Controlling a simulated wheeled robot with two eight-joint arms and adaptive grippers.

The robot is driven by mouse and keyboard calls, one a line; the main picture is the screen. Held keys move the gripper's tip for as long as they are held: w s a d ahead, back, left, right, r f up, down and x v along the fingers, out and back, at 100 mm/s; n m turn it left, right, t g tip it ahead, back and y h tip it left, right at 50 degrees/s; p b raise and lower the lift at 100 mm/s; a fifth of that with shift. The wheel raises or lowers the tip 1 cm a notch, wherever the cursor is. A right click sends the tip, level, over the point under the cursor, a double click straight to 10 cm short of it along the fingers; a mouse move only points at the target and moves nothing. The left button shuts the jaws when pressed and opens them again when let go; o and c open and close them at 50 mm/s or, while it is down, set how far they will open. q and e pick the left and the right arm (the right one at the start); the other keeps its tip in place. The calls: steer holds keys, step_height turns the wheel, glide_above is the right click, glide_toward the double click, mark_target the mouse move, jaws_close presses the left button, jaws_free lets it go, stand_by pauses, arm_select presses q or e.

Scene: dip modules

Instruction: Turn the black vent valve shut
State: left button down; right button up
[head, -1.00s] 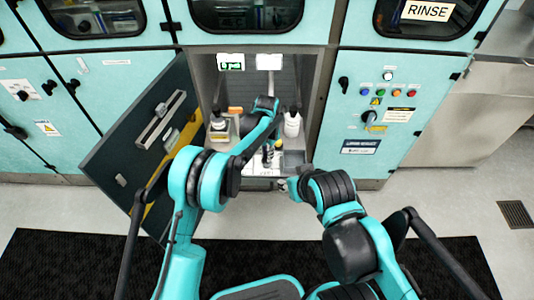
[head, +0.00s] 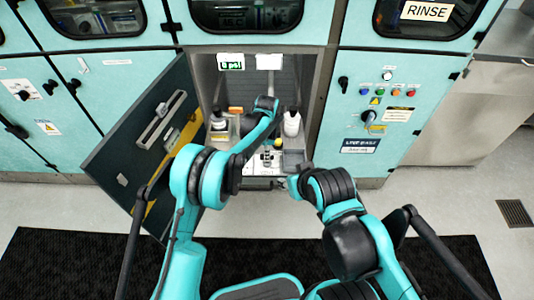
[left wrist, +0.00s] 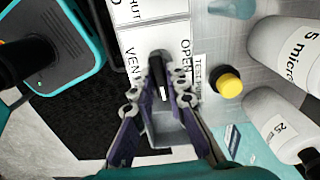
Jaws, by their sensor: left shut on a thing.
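The black vent valve handle (left wrist: 159,72) stands on a white plate (left wrist: 150,35) in the left wrist view. The plate carries the words OPEN and VENT, and a partly cut-off word ending in HUT. My left gripper (left wrist: 163,95) is shut on the handle, one finger on each side of it. The handle's base is partly hidden by the fingers. In the head view my left gripper (head: 268,156) is inside the open cabinet bay, small and partly hidden by my arm. My right gripper (head: 291,187) is in front of the bay; its fingers are too unclear to judge.
A yellow-topped black button (left wrist: 228,84) is right of the valve, with white bottles (left wrist: 284,55) beyond it. The open cabinet door (head: 130,150) stands left of the bay. A green readout (head: 231,62) hangs at the back. A button panel (head: 385,105) is at right.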

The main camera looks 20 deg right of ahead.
arm_select(q)
steer(key=shift+m, duration=0.4)
steer(key=c, duration=1.5)
jaws_free()
steer(key=shift+c, duration=0.2)
step_height(320, 180, up, 12)
